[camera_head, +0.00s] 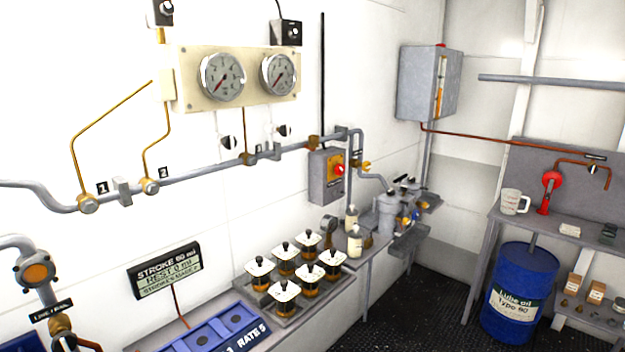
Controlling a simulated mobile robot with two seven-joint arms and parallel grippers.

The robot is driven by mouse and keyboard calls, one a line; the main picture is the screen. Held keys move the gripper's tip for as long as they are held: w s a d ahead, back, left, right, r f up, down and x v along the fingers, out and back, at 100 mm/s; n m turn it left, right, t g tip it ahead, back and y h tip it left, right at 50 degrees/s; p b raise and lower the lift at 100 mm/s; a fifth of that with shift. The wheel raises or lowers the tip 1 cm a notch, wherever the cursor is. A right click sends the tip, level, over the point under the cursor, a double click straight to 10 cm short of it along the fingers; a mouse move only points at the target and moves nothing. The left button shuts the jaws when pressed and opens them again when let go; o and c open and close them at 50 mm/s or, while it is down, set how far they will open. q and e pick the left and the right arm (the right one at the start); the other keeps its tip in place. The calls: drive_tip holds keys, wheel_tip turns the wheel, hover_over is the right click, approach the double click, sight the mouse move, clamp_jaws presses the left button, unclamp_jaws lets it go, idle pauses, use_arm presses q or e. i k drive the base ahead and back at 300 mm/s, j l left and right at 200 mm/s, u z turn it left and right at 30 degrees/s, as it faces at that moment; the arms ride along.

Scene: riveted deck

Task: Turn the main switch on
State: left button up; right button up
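What looks like the main switch is a grey wall box (321,188) in the middle of the view. It has a yellow plate (334,159) with a red rotary knob (340,170) on its front. The knob is too small for me to tell which position it is turned to. Neither my left nor my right gripper is in view, and nothing touches the box.
A shelf with a tray (318,300) of several lidded jars runs along the left wall. Bottles (355,243) stand below the box. A blue drum (519,293) and a bench are on the right. The dark floor (420,310) between is clear.

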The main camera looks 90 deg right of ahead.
sight(339, 169)
drive_tip(key=z, duration=3.25)
drive_tip(key=u, duration=0.5)
drive_tip(key=i+l+u, duration=0.25)
drive_tip(key=l+u, duration=0.55)
drive_tip(key=l, duration=0.15)
drive_tip(key=i+l+u, duration=0.15)
drive_tip(key=l, duration=0.4)
drive_tip(key=l+u, duration=0.15)
drive_tip(key=l, duration=1.4)
drive_tip(key=i+u, duration=0.05)
